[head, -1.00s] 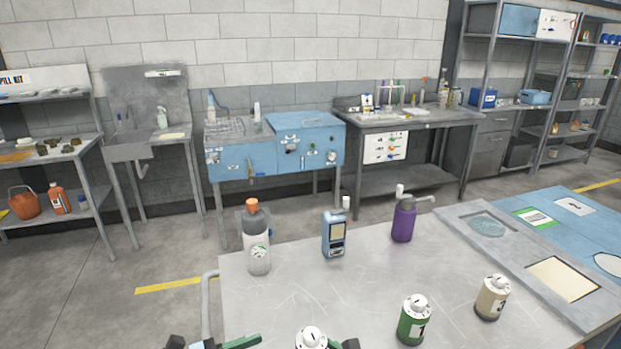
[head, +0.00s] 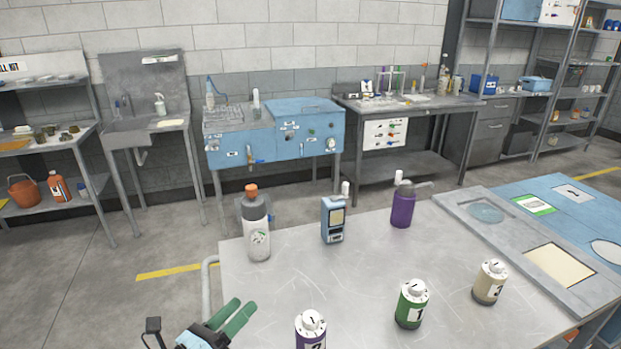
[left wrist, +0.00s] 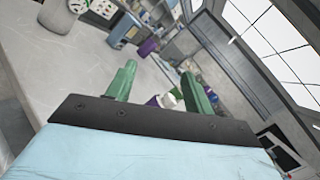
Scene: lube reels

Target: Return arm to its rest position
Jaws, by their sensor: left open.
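My left gripper (head: 240,307) is at the bottom left of the head view, beside the table's left edge. Its two green fingers are apart with nothing held between them. In the left wrist view the fingers (left wrist: 160,88) stand apart, with a purple and white canister beyond them. In the head view a white-topped purple canister (head: 311,329) stands on the table to the right of the gripper, clear of it and cut off by the lower edge. My right gripper is not in view.
On the steel table (head: 285,290) stand a grey bottle with orange cap (head: 257,228), a blue container (head: 333,220), a purple bottle (head: 402,206), a green canister (head: 411,304) and a beige canister (head: 489,283). A bent pipe (head: 208,280) is near the gripper. The table's middle is clear.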

